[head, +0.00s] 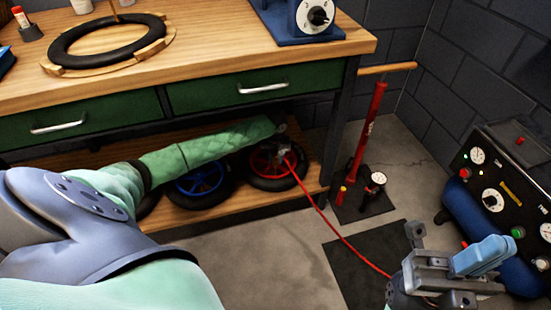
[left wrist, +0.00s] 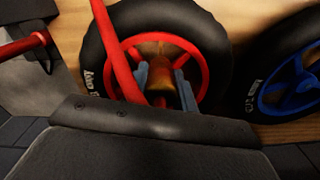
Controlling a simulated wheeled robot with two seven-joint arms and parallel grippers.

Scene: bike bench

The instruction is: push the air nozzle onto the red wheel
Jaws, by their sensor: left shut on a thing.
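The red wheel (head: 274,165), with a black tyre and red rim, is on the low shelf under the bench. It fills the middle of the left wrist view (left wrist: 212,60). My left gripper (head: 281,143) reaches in under the drawers, in front of this wheel. Its two blue-grey fingers (left wrist: 163,88) are shut on the brass-coloured air nozzle (left wrist: 160,78), in front of the wheel's hub area. I cannot tell whether the nozzle touches the wheel. A red hose (head: 325,220) runs from there across the floor. My right gripper (head: 480,257) is at lower right, seen side-on; its opening is unclear.
A blue wheel (head: 200,183) is left of the red one on the shelf (head: 225,213). A red floor pump (head: 368,135) stands right of the bench. A compressor with a dial panel (head: 505,190) is at far right. Green drawers (head: 225,92) hang above the left arm.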

